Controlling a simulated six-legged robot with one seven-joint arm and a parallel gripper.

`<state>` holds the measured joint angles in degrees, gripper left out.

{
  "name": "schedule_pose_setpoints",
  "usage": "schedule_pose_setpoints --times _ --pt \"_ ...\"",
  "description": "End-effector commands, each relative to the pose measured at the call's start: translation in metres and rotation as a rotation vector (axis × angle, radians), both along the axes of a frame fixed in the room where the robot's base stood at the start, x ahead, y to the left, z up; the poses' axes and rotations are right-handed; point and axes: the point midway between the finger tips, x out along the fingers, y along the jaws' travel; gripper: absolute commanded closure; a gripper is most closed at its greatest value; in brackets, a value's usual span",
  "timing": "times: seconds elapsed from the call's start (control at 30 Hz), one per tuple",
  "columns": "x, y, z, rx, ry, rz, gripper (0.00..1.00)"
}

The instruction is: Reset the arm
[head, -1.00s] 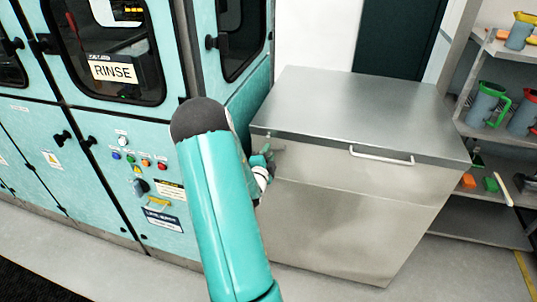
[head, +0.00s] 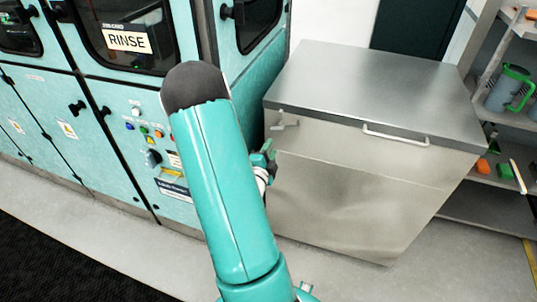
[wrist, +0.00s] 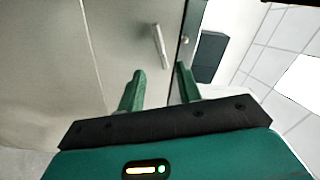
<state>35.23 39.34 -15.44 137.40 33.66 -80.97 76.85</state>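My gripper (wrist: 160,85) shows in the wrist view with its two green fingers apart and nothing between them. In the head view my gripper (head: 265,157) is small and partly hidden behind my teal arm, in front of the left side of the steel chest. The steel chest (head: 350,190) has a closed flat lid (head: 375,85) and a pale bar handle (head: 395,136). In the wrist view a metal handle (wrist: 160,45) stands beyond the fingertips, apart from them. I cannot tell whether the gripper touches the chest.
A teal machine with a RINSE sign (head: 127,38) and a control panel stands at left. Shelves (head: 500,125) with jugs and small coloured items stand at right. The floor (head: 130,245) in front is clear, with a black mat (head: 60,255) at the lower left.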

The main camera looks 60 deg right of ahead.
Motion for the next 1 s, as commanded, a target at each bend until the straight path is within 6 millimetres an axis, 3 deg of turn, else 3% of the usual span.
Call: schedule_pose_setpoints --times 0.2,0.8,0.9,1.0 --pt "-0.003 0.018 0.0 0.0 -0.001 0.0 0.65" --pt "-0.003 0.018 0.0 0.0 -0.001 0.001 0.65" --pt "0.005 0.02 0.002 0.016 0.003 0.016 0.65" --pt "0.027 0.027 0.009 0.067 0.022 0.065 0.65"
